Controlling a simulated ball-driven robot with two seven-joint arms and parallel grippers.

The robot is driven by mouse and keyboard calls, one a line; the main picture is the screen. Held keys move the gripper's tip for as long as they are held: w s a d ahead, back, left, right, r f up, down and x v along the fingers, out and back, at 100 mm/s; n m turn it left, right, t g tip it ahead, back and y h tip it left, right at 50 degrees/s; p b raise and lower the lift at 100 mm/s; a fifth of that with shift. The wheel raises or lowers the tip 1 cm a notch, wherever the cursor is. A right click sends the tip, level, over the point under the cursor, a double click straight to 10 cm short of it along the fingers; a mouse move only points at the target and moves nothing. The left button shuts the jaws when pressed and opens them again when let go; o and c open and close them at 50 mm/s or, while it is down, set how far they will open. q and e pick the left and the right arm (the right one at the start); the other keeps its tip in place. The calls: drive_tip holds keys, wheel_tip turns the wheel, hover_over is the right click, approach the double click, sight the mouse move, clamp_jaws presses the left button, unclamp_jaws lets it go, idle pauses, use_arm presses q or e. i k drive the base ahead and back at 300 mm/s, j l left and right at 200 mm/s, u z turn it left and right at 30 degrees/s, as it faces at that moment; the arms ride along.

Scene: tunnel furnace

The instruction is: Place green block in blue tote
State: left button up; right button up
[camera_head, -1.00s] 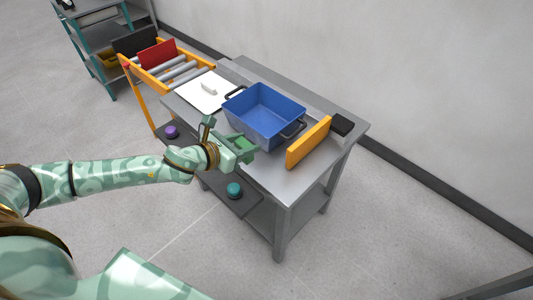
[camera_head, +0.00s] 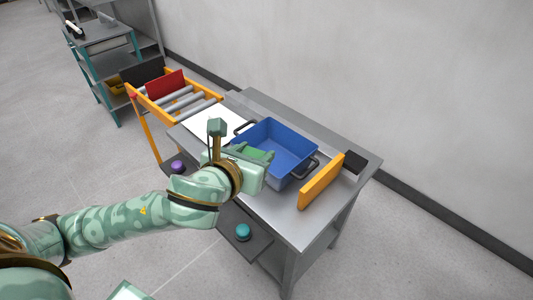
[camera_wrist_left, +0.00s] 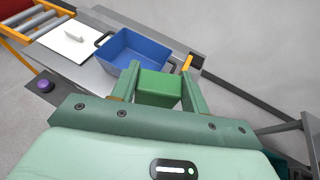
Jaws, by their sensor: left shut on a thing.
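The green block (camera_wrist_left: 158,88) is between the two fingers of my left gripper (camera_wrist_left: 160,75), which is shut on it. In the head view the left gripper (camera_head: 258,154) is at the near left side of the blue tote (camera_head: 290,146), and the green block shows only partly there. The blue tote is open and has dark handles at its ends. It also shows beyond the block in the left wrist view (camera_wrist_left: 140,46). I cannot tell whether the block is over the tote's rim or just before it. My right gripper is out of view.
The tote stands on a grey metal table (camera_head: 285,218). An orange upright panel (camera_head: 321,182) stands right of the tote, near a dark box (camera_head: 354,162). A white board (camera_head: 213,121) and roller conveyor (camera_head: 178,98) lie left. Purple (camera_head: 177,167) and teal (camera_head: 243,232) buttons sit on the front ledge.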

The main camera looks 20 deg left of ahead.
sight(291, 167)
drive_tip(key=i+j+z, duration=0.15)
drive_tip(key=j, duration=0.2)
drive_tip(key=i+j+z, duration=0.15)
drive_tip(key=j, duration=0.15)
drive_tip(key=i+j+z, duration=0.15)
drive_tip(key=j, duration=0.2)
drive_tip(key=i+j+z, duration=0.15)
drive_tip(key=j, duration=0.25)
drive_tip(key=z, duration=0.65)
drive_tip(key=k+l, duration=0.05)
